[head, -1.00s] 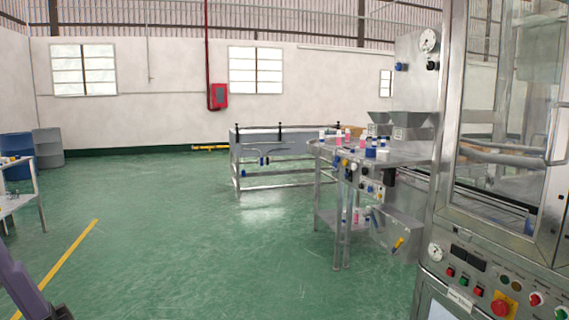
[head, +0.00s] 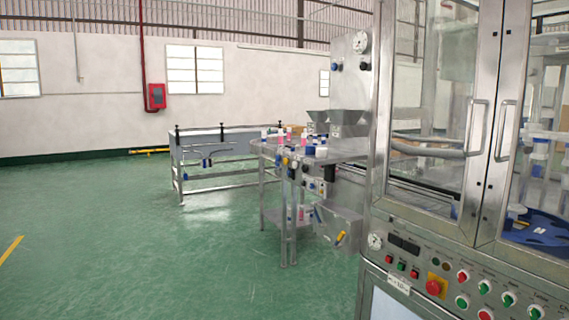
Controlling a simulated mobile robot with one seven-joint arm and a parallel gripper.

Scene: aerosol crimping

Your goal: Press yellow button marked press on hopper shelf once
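Two grey metal hoppers (head: 348,124) stand at the back of a steel shelf-like table (head: 268,150) beside the large machine, in the middle right of the head view. Small yellow spots show on the front of this station, one near the table edge (head: 286,161) and one on the control box below (head: 311,185). They are too small to read, so I cannot tell which, if any, is marked press. My gripper is not in view.
A glass-doored steel machine (head: 385,200) fills the right side, with a button panel (head: 465,285) in front. A yellow-handled part (head: 340,237) sits on a lower steel box. A grey conveyor-like table (head: 205,150) stands behind. Green floor (head: 130,240) is clear at left.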

